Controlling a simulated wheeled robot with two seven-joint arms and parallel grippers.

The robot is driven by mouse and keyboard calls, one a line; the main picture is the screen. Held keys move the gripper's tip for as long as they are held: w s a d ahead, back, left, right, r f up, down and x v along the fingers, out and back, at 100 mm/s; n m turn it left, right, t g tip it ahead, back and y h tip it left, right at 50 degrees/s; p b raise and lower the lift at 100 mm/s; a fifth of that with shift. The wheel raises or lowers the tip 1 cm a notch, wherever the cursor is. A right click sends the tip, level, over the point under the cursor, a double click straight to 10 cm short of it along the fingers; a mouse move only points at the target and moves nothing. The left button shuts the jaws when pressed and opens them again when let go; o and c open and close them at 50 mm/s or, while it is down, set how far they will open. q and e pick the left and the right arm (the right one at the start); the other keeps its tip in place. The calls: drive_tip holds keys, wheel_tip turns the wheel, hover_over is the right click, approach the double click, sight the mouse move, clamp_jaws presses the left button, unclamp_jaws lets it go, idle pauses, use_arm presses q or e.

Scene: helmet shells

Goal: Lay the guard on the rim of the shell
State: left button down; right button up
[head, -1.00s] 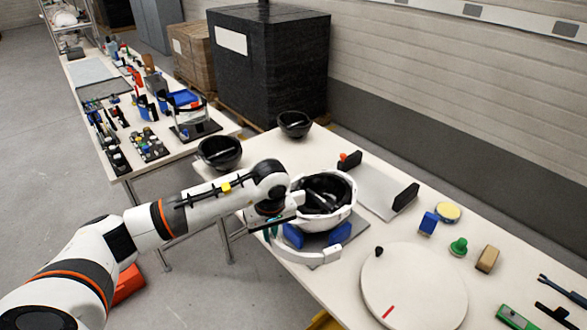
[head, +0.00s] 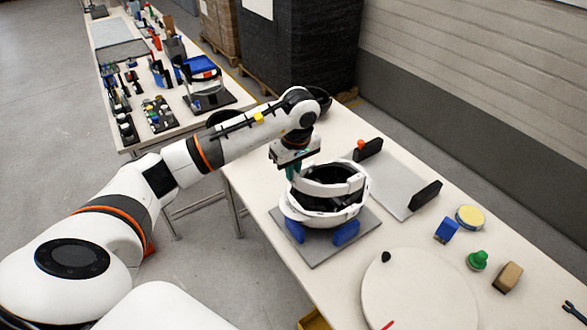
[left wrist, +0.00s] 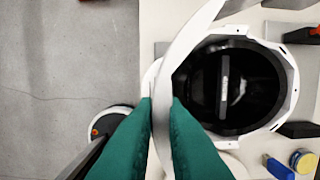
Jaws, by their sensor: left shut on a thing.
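The white helmet shell (head: 312,217) with its black inside sits open side up on blue supports (head: 345,232) over a grey plate (head: 312,254). It also shows in the left wrist view (left wrist: 290,75). My left gripper (head: 291,171) is shut on the guard, a white curved strip (head: 318,189), near its left end. The guard is at about rim height on the shell's near side; I cannot tell if it touches. In the left wrist view the guard (left wrist: 180,50) passes between green fingertips (left wrist: 161,103) and overlaps the rim's left side. My right gripper is not in view.
A grey panel between black end blocks (head: 425,194) lies behind the shell. A white round disc (head: 420,295) is at the front right. A blue block (head: 446,230), yellow tin (head: 470,216), green knob (head: 477,260) and tan block (head: 508,277) stand at the right.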

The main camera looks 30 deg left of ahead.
sight(294, 182)
use_arm(q)
drive_tip(key=shift+w+f, duration=0.25)
drive_tip(key=shift+f, duration=0.05)
wheel_tip(294, 182, down, 3)
drive_tip(key=b, duration=0.2)
drive_tip(key=shift+w+r+b, duration=0.15)
drive_tip(key=shift+b, duration=0.25)
drive_tip(key=shift+f+b, duration=1.55)
drive_tip(key=shift+f, duration=0.25)
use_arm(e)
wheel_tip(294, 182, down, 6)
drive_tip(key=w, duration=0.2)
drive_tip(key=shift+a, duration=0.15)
use_arm(q)
drive_tip(key=shift+f, duration=0.1)
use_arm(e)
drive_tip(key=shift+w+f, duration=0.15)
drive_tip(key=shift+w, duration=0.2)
use_arm(q)
drive_tip(key=shift+f+b, duration=0.6)
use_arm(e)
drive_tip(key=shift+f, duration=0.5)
use_arm(q)
drive_tip(key=c, duration=1.4)
unclamp_jaws()
drive_tip(key=shift+r, duration=0.1)
